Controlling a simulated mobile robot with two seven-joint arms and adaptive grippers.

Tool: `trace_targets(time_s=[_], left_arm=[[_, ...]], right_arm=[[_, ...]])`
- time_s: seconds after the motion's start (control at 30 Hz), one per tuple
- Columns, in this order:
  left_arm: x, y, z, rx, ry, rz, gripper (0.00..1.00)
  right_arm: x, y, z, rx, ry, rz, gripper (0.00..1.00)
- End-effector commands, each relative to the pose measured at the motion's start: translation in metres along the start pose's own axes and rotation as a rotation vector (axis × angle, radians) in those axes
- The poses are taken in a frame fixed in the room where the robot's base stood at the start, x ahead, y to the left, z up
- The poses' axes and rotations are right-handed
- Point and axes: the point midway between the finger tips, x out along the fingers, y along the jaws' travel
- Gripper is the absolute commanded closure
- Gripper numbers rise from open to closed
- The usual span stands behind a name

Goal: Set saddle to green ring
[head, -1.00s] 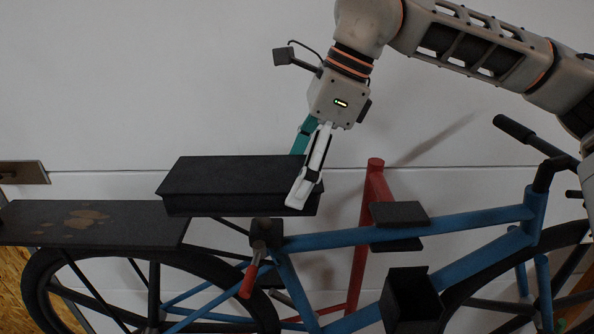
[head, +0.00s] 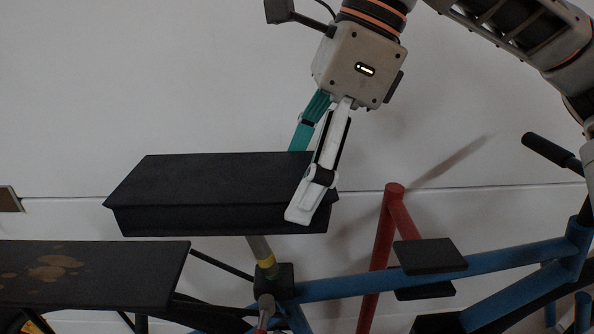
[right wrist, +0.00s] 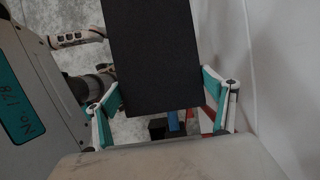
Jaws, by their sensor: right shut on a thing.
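The black, box-like saddle (head: 215,188) is above the blue bike frame (head: 350,285) in the head view. My right gripper (head: 303,182) is shut on its right end, with the white finger on the near side and the teal finger on the far side. The saddle (right wrist: 150,55) also shows between the fingers in the right wrist view. Below it a short length of grey seat post (head: 259,247) with a yellow ring (head: 267,262) shows above the dark clamp (head: 272,282). No green ring is visible. My left gripper is not in view.
A dark rear rack (head: 110,270) is at the lower left, close below the saddle's left end. A red post (head: 378,255) and a black pedal-like block (head: 430,256) are to the right. The wall behind is plain. Free room is above the saddle.

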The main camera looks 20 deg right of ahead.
Motion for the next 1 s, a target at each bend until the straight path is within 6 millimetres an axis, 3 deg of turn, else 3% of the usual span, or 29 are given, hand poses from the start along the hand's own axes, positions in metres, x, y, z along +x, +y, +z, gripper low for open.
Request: trace_targets(time_s=[0.1, 0.13, 0.2, 0.57, 0.73, 1.0], left_arm=[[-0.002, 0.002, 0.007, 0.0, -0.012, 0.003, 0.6], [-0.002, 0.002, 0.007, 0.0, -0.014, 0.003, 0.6], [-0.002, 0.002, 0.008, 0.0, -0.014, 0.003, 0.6], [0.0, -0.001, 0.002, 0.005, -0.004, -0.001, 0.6], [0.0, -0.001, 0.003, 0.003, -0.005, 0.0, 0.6], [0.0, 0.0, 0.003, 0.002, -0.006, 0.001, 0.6]], right_arm=[[-0.002, -0.002, 0.002, 0.001, -0.007, -0.006, 0.56], [-0.002, -0.002, 0.002, 0.001, -0.007, -0.007, 0.15], [-0.002, -0.002, 0.002, 0.001, -0.007, -0.007, 0.0], [-0.005, -0.002, 0.001, 0.0, -0.005, -0.006, 0.0], [-0.027, -0.001, 0.001, 0.001, -0.007, -0.007, 0.0], [-0.082, -0.001, 0.001, 0.003, -0.008, -0.008, 0.0]])
